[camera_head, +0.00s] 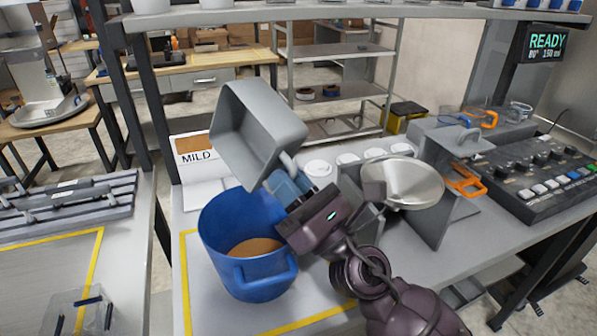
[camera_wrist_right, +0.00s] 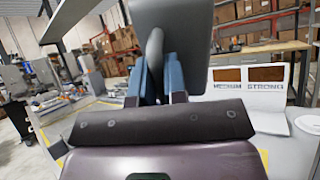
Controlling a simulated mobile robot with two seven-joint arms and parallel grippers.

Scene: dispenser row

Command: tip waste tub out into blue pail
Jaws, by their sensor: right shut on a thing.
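The waste tub (camera_head: 262,133) is a grey rectangular bin, held tilted above and behind the blue pail, with its open side facing me. The inside that I can see looks empty. The blue pail (camera_head: 262,277) stands upright on the bench and has brown material (camera_head: 256,248) in it. My right gripper (camera_head: 288,182) is shut on the tub's handle, above the pail's right rim. In the right wrist view the handle (camera_wrist_right: 154,62) is between the blue fingers, with the grey tub (camera_wrist_right: 190,40) beyond. My left gripper is not in view.
A MILD card (camera_head: 196,156) stands behind the pail. A metal funnel or bowl (camera_head: 402,183) and a grey stand (camera_head: 440,205) are to the right of my gripper. A button panel (camera_head: 545,175) lies at the far right. Yellow tape (camera_head: 185,275) marks the bench around the pail.

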